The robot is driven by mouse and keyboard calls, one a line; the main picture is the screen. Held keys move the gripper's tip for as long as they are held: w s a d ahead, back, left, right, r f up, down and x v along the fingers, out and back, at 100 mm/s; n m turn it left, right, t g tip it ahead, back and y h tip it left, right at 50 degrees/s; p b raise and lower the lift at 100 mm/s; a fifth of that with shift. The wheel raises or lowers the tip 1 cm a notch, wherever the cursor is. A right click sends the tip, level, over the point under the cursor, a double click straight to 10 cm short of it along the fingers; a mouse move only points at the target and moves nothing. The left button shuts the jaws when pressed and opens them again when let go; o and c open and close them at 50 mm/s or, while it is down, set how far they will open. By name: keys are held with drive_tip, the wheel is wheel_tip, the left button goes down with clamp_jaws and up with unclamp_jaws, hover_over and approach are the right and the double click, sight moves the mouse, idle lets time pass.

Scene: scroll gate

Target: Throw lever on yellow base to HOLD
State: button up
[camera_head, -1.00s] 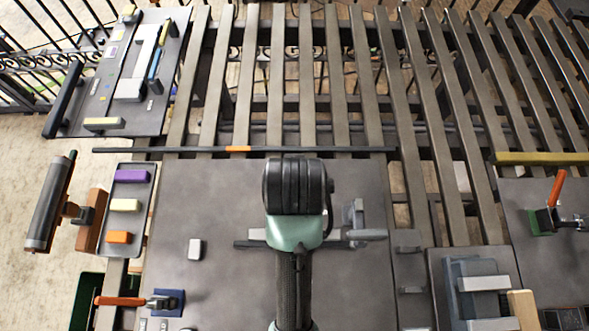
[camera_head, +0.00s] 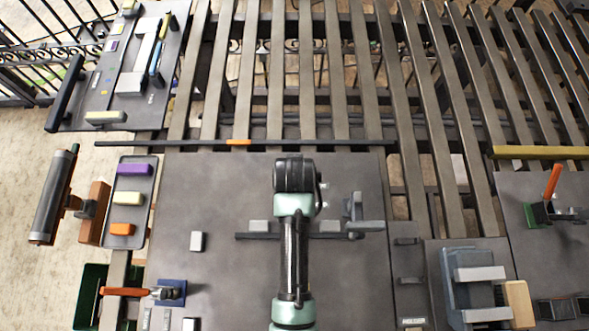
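No lever on a yellow base is visible in the head view. A lever with an orange handle (camera_head: 124,292) stands on a blue base (camera_head: 172,291) at the lower left. Another lever with an orange handle (camera_head: 553,181) stands on a green base (camera_head: 530,215) at the far right. My arm rises through the middle of the picture, in front of the grey panel. I see no gripper fingers; my gripper is hidden or out of frame.
A tray (camera_head: 142,170) holds purple, yellow and orange blocks at the left. A dark roller (camera_head: 53,195) stands beside it. A dark horizontal bar (camera_head: 190,143) with an orange band crosses below the slats. A yellow bar (camera_head: 540,152) lies at the right. A blue-grey fixture (camera_head: 460,285) is at lower right.

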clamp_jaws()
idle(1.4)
